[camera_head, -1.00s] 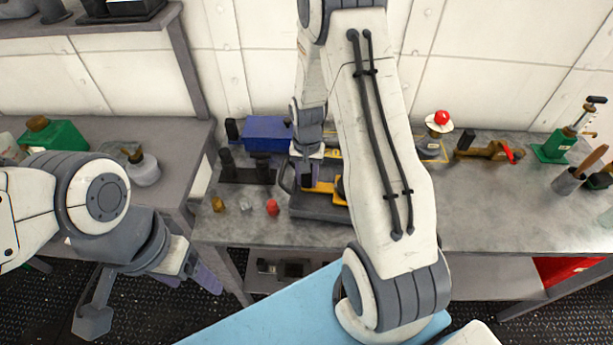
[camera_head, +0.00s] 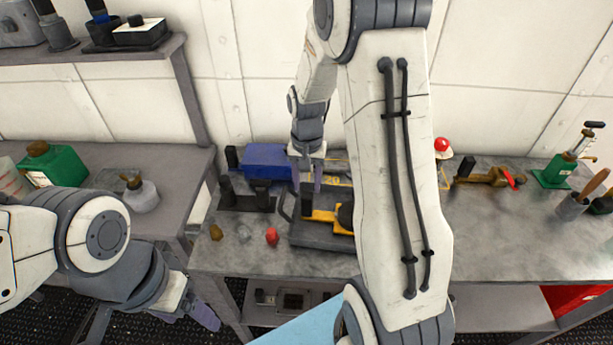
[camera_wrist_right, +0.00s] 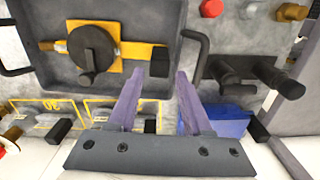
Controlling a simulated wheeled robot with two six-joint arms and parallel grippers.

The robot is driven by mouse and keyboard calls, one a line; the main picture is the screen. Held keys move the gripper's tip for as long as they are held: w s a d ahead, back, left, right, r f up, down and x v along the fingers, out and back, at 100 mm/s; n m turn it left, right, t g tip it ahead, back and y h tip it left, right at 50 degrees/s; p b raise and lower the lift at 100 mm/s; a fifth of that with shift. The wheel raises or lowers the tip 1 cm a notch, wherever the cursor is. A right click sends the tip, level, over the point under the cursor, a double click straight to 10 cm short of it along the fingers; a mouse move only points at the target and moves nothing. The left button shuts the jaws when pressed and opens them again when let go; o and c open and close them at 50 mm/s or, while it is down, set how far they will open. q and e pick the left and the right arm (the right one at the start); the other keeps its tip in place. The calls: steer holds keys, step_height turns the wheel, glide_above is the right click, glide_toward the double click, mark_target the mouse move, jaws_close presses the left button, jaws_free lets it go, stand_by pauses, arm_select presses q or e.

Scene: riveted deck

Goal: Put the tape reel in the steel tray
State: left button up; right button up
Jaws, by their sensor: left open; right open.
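The tape reel (camera_head: 325,216), a yellow frame with a black drum and crank, lies inside the dark grey steel tray (camera_head: 310,238). The right wrist view shows the reel (camera_wrist_right: 92,48) flat within the tray's rim (camera_wrist_right: 110,92), its black end block towards my gripper. My right gripper (camera_head: 306,184) is open and empty above the tray's back-left part. Its fingertips (camera_wrist_right: 171,76) appear close to the block, with no hold on it; the exact gap is unclear. My right arm hides part of the tray and reel. My left gripper (camera_head: 205,312) is open, low in front of the left bench.
A blue box (camera_head: 268,160) and black fittings (camera_head: 250,197) stand left of and behind the tray. A red nut (camera_head: 272,237) and small pieces lie at its left. A green pump (camera_head: 555,172) stands far right. The bench's front right is clear.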

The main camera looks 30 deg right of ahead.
step_height(320, 180, up, 3)
steer(key=shift+r, duration=0.15)
steer(key=s+a+r+n, duration=0.2)
steer(key=s+a+n, duration=0.1)
steer(key=a, duration=0.4)
steer(key=s+a+r+n, duration=0.3)
steer(key=a, duration=0.4)
steer(key=s+a+n, duration=0.4)
steer(key=s, duration=0.4)
steer(key=s+a+r+n+y, duration=0.1)
steer(key=s+a+n, duration=0.3)
steer(key=s, duration=0.5)
steer(key=shift+r+n, duration=0.2)
steer(key=shift+n, duration=0.2)
